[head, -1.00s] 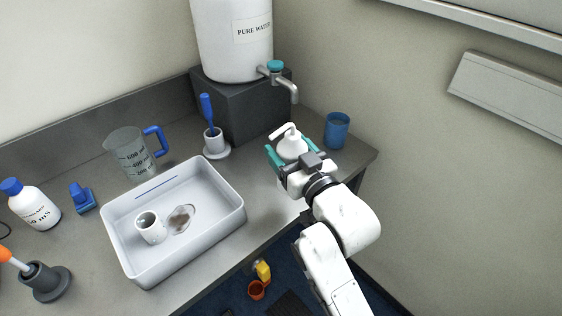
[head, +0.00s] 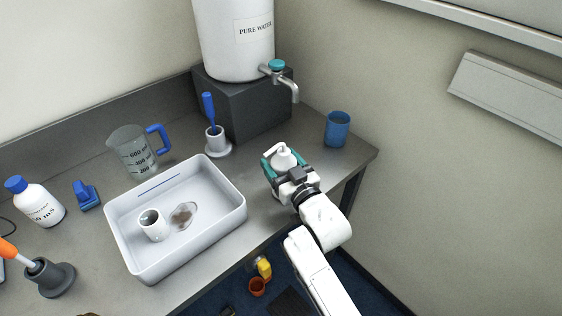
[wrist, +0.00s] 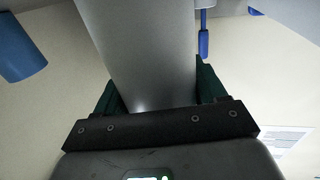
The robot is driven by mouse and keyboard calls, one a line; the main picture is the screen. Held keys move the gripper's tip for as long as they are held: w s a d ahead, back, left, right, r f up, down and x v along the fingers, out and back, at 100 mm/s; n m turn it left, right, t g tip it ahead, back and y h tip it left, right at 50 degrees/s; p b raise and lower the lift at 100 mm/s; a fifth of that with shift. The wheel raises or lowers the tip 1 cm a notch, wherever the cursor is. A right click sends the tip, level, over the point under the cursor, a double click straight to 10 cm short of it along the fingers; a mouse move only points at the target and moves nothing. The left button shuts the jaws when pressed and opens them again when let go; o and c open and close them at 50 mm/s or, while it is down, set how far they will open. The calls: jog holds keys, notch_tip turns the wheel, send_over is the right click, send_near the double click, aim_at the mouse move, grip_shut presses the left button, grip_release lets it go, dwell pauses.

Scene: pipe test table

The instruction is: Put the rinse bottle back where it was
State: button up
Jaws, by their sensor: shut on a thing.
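The rinse bottle (head: 284,159) is white with a bent spout at its top. My gripper (head: 282,167) is shut around it, with teal fingers on either side, over the right part of the bench near its front edge. In the wrist view the bottle's pale body (wrist: 150,55) fills the middle between the dark green fingers (wrist: 158,92). The bottle's base is hidden behind my gripper, so I cannot tell whether it touches the bench.
A blue cup (head: 337,129) stands at the right, near the bench's edge. A white tray (head: 226,216) holding a small white cup (head: 152,225) lies left of my gripper. A brush in a holder (head: 217,142) and the dark block (head: 245,108) under the water tank stand behind.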

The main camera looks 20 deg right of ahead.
jog(key=shift+f, duration=0.2)
jog(key=o, duration=1.5)
jog(key=shift+r, duration=0.1)
jog(key=shift+r, duration=0.2)
jog(key=shift+s+d+f+b, duration=0.1)
jog(key=shift+s+d+b, duration=0.2)
jog(key=shift+s, duration=1.7)
jog(key=shift+s+d+r+b, duration=0.1)
jog(key=shift+s+b, duration=0.35)
jog(key=shift+s, duration=1.55)
jog(key=shift+s+d+f+b, duration=0.15)
jog(key=shift+s+b, duration=0.2)
jog(key=shift+s, duration=1.65)
